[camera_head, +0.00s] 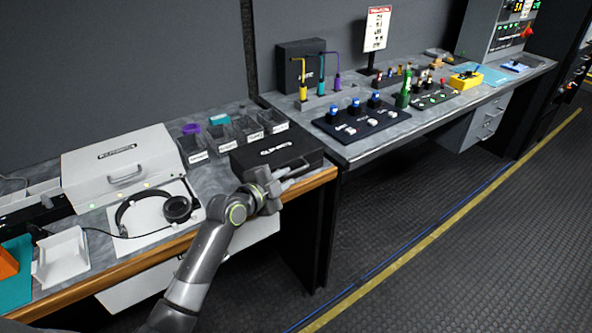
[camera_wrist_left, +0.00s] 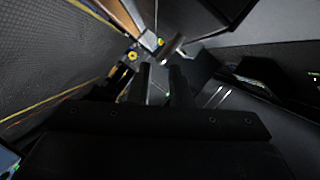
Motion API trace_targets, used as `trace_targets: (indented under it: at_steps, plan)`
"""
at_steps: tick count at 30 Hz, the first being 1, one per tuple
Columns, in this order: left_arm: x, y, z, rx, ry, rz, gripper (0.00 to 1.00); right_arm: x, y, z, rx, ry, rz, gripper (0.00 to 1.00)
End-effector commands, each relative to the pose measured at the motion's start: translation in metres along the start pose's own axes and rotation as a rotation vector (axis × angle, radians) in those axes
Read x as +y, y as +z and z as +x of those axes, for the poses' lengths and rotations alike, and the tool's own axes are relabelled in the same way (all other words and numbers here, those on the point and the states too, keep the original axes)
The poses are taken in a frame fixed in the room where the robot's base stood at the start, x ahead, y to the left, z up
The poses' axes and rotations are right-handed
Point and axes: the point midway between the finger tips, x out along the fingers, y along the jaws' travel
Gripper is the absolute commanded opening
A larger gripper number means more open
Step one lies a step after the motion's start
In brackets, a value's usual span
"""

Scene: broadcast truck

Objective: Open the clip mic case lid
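The clip mic case (camera_head: 277,153) is a black box with white lettering on its lid, near the front right corner of the left bench in the head view. Its lid is down. My left gripper (camera_head: 294,178) is at the front side of the case, near the bench's front edge. Its two fingers look apart with nothing seen between them. In the left wrist view the fingers (camera_wrist_left: 162,85) also show a gap. Whether a finger touches the case cannot be told. The arm hides part of the case's front. My right gripper is not in view.
Several dark bins (camera_head: 222,137) stand left of the case. A white case (camera_head: 125,165) with a handle and headphones (camera_head: 176,208) are further left. A second bench (camera_head: 375,145) with control panels is on the right. The floor (camera_head: 440,230) in front is clear.

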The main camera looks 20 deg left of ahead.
Motion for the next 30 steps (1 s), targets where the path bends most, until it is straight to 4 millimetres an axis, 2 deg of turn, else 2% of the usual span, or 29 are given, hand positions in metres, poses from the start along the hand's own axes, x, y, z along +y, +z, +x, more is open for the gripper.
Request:
trace_targets:
  at_steps: [6,12,25,29,30]
  plan:
    - [-0.001,-0.001,0.032,0.001,0.0,-0.001,0.18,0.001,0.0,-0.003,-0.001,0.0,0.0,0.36]
    - [0.0,0.0,0.049,0.0,0.0,-0.001,0.18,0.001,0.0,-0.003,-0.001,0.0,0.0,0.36]
    - [0.0,0.0,0.055,0.0,0.0,0.0,0.18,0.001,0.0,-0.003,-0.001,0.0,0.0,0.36]
    - [0.0,0.0,0.055,-0.001,0.0,0.0,0.01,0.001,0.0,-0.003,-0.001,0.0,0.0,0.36]
    - [0.0,0.0,0.055,-0.001,0.0,0.0,0.0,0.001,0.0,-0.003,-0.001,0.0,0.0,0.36]
